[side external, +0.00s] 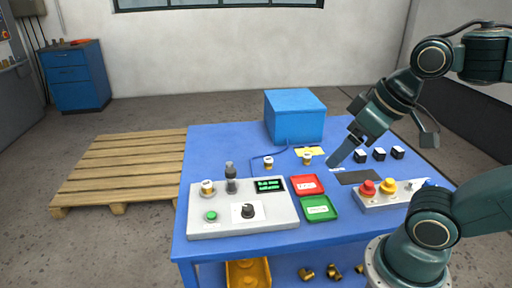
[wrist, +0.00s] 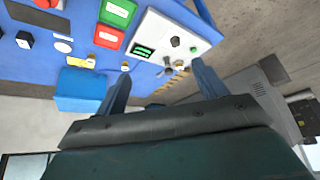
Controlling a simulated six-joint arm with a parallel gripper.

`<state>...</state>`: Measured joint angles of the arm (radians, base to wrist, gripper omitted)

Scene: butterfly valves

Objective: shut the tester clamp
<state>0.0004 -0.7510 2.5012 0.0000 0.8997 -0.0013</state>
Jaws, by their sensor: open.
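The tester (side external: 285,222) is a pale grey box at the front left of the blue table, with a lit green display (side external: 270,185), a black knob (side external: 247,210) and a green button (side external: 211,216). On its back left part stands the clamp (side external: 231,178), with its dark handle upright. Beside it sits a brass-and-white valve (side external: 207,187). My gripper (side external: 335,163) is open and empty above the table, right of the tester and apart from it. In the wrist view the tester (wrist: 160,28) and clamp (wrist: 167,66) show beyond the open fingers (wrist: 160,72); fine clamp detail is too small.
A red tray (side external: 307,186) and green tray (side external: 319,208) lie right of the tester. Two valves (side external: 307,159) stand before the blue box (side external: 294,115). A button panel (side external: 375,202) and several black-and-white blocks (side external: 378,154) are at the right.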

